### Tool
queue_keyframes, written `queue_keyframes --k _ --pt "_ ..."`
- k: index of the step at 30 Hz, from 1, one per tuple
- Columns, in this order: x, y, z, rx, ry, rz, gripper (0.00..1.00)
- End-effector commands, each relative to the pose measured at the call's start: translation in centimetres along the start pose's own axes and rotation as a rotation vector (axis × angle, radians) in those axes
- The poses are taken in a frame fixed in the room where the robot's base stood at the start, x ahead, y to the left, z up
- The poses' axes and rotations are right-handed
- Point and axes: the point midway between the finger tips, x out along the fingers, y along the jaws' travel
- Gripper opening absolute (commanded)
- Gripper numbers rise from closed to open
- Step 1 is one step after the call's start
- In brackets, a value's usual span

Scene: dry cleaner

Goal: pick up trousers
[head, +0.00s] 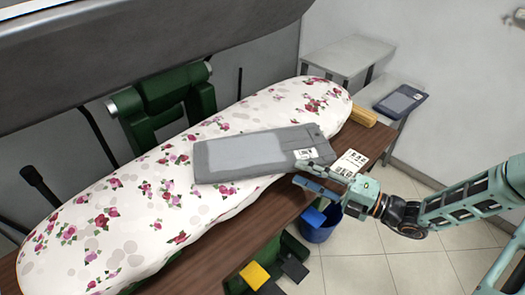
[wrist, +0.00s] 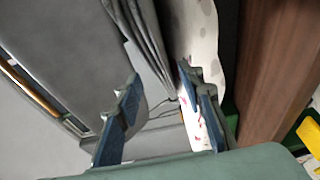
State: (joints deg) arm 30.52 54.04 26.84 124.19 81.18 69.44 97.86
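The grey folded trousers (head: 240,155) lie flat on the floral ironing board, with a white label near their right end. In the wrist view, folded grey cloth (wrist: 150,40) shows beyond and between the fingertips. My gripper (head: 309,172) is at the right end of the trousers, by the board's front edge. In the wrist view its two fingers (wrist: 158,77) stand apart, with a gap between them. One finger overlaps the trousers' end in the head view; whether it touches the cloth cannot be told.
The floral ironing board (head: 110,222) rests on a brown wooden table (head: 376,138). A printed white card (head: 350,162) and a yellow block (head: 362,117) lie near its right end. A dark folded garment (head: 402,99) lies on a grey stand. A blue bin (head: 318,228) stands below.

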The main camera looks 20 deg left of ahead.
Motion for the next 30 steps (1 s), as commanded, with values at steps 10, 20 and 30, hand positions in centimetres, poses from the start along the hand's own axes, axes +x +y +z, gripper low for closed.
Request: queue_keyframes --k 10,20,30 --pt "4.6 0.0 0.2 -0.001 0.003 0.0 0.35" --pt "5.0 -0.1 0.3 -0.002 0.0 0.0 0.31" --pt "5.0 -0.1 0.2 -0.002 0.0 0.0 0.0"
